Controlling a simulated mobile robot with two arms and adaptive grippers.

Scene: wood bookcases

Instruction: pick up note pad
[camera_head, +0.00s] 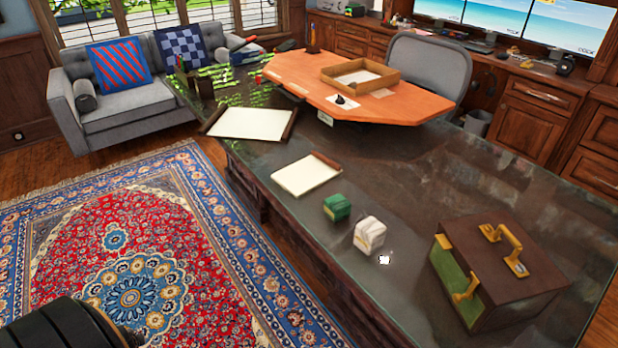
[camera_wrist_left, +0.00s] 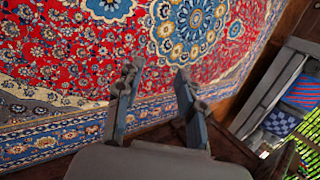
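A cream pad with a brown edge (camera_head: 306,174) lies flat on the dark desk (camera_head: 430,200), near its front edge. It looks like the note pad. A larger pale pad with brown side strips (camera_head: 250,123) lies farther back on the same desk; I cannot tell for sure which one is the note pad. In the left wrist view my left gripper (camera_wrist_left: 156,72) is open and empty, with its fingers apart above the rug. No pad shows in the left wrist view. My right gripper is not in view.
A small green block (camera_head: 337,207), a white stacked item (camera_head: 369,235) and a brown briefcase (camera_head: 500,265) stand on the desk. A wooden tray (camera_head: 360,76) sits on the raised orange desktop. The patterned rug (camera_head: 130,250) is clear; a grey sofa (camera_head: 130,110) stands behind it.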

